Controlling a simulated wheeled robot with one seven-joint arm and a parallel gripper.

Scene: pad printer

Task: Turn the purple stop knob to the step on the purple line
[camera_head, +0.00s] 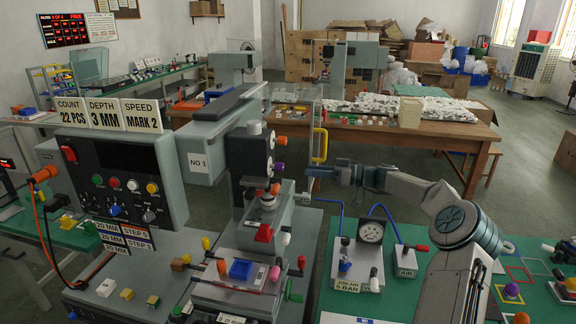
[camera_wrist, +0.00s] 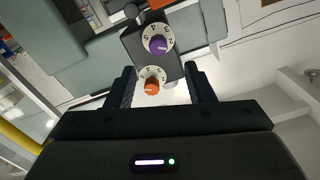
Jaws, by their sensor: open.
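The purple stop knob (camera_head: 279,167) sits on the side of the dark upright printer head. In the wrist view the purple knob (camera_wrist: 158,46) is at the centre of a white numbered dial; its exact setting is too small to tell. An orange knob (camera_wrist: 151,86) on a similar dial lies just below it. My gripper (camera_head: 311,172) is to the right of the purple knob, apart from it. In the wrist view my gripper (camera_wrist: 160,74) is open, fingers spread either side of the dial block, holding nothing.
A control box (camera_head: 112,170) with COUNT, DEPTH and SPEED signs stands at the left. A clear panel with a yellow handle (camera_head: 320,145) is behind my gripper. A wooden table (camera_head: 440,130) stands further back.

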